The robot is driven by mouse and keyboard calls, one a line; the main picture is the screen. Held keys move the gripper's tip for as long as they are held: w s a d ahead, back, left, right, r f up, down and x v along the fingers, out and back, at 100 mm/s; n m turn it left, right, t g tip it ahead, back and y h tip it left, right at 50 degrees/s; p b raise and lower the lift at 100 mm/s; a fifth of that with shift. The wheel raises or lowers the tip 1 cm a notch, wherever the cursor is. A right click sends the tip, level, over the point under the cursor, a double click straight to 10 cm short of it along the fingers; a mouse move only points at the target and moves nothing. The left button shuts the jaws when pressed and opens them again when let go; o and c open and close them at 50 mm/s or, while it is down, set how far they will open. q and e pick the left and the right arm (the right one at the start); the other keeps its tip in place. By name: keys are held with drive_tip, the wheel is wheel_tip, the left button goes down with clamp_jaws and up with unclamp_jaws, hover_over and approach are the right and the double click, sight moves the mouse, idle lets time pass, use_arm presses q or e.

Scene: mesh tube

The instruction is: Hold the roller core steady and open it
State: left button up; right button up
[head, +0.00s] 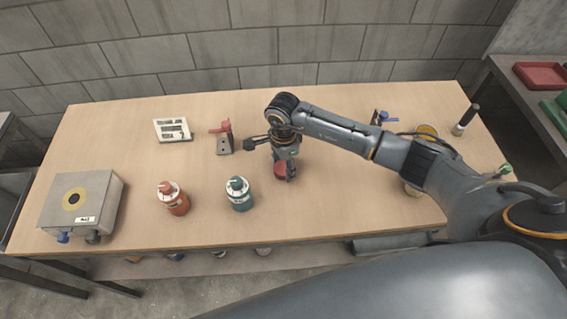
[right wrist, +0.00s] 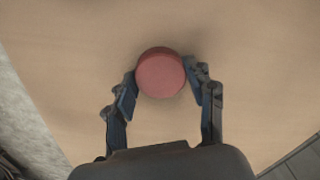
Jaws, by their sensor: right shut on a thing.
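A round red piece (head: 280,170) stands on the wooden table near its middle. In the right wrist view it is a plain red disc-topped piece (right wrist: 161,74), seen from above. My right gripper (head: 285,172) reaches down over it from the right. In the right wrist view its two fingers (right wrist: 160,85) are shut on the piece, one at each side. In the head view the gripper hides part of it. I cannot tell for certain whether this piece is the roller core. My left gripper is in neither view.
A red canister (head: 174,199) and a teal canister (head: 239,195) stand left of my right gripper. A grey box (head: 80,205) is at the far left. A white rack (head: 173,130) and a red-handled clamp (head: 224,139) stand behind. The table front (head: 315,218) is clear.

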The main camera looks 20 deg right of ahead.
drive_tip(key=shift+f, duration=0.2)
drive_tip(key=o, duration=1.3)
drive_tip(key=shift+r, duration=0.2)
